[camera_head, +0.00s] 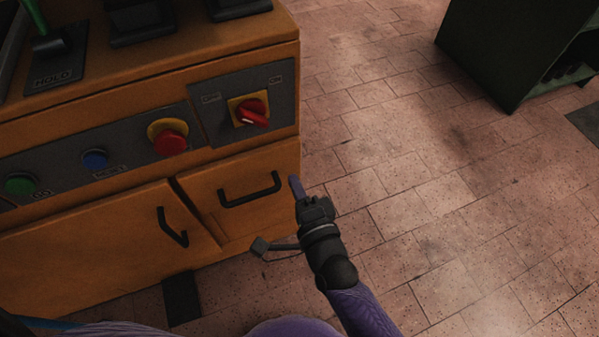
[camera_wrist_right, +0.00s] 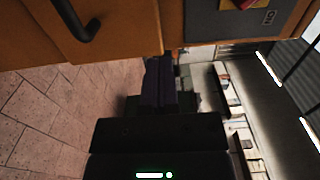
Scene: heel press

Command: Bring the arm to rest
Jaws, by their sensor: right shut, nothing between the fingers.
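My right gripper (camera_head: 297,188) is shut and empty. In the head view it is raised in front of the right edge of the orange press cabinet (camera_head: 110,240), beside a black drawer handle (camera_head: 250,190). I cannot tell whether it touches the cabinet. In the right wrist view its purple fingers (camera_wrist_right: 158,82) lie together, with the cabinet (camera_wrist_right: 120,20) above them and tiled floor to the left. My left gripper is not in view.
The cabinet panel carries a red rotary switch (camera_head: 252,112), a red button (camera_head: 170,143), a blue button (camera_head: 95,159) and a green button (camera_head: 21,184). A second black handle (camera_head: 172,227) juts out. A dark green cabinet (camera_head: 490,50) stands at top right. Floor between is clear.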

